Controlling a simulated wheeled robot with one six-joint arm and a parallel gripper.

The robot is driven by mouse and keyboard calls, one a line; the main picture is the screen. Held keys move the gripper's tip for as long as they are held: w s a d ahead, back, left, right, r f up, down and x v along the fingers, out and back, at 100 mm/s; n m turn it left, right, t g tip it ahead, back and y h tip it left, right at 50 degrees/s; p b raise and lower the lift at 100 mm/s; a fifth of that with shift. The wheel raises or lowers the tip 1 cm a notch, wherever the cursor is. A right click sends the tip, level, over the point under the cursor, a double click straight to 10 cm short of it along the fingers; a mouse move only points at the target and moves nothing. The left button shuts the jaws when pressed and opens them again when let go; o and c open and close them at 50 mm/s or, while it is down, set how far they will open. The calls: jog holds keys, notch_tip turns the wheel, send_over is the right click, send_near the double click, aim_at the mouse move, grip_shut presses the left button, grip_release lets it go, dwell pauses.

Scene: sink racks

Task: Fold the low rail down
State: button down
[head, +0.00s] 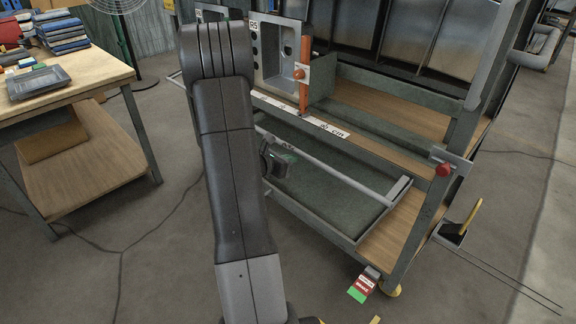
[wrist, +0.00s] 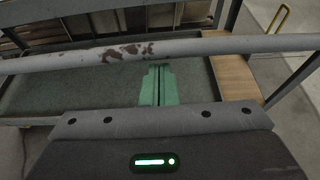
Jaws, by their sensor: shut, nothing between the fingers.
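The low rail (head: 345,178) is a thin pale grey bar along the side of the cart, below the wooden-topped ledge. In the head view its left part is hidden behind my arm. In the wrist view the rail (wrist: 215,46) crosses the upper picture almost level, with rusty chipped patches. My gripper (wrist: 158,71) shows green fingers pressed together and empty, their tips just below the rail in that picture. I cannot tell whether they touch it.
The cart's green lower panel (head: 315,172) lies behind the rail. A red knob (head: 443,170) sits at the cart's right corner, and an orange upright handle (head: 304,80) stands above. A table (head: 75,90) with folded cloths is at left.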

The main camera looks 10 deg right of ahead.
aim_at(294, 151)
jog(key=shift+r, duration=0.2)
jog(key=shift+a+r+g+y+p, duration=0.2)
jog(key=shift+r+g+y+p, duration=0.25)
jog(key=shift+r+p, duration=0.8)
jog(key=shift+r, duration=0.25)
jog(key=shift+b, duration=0.3)
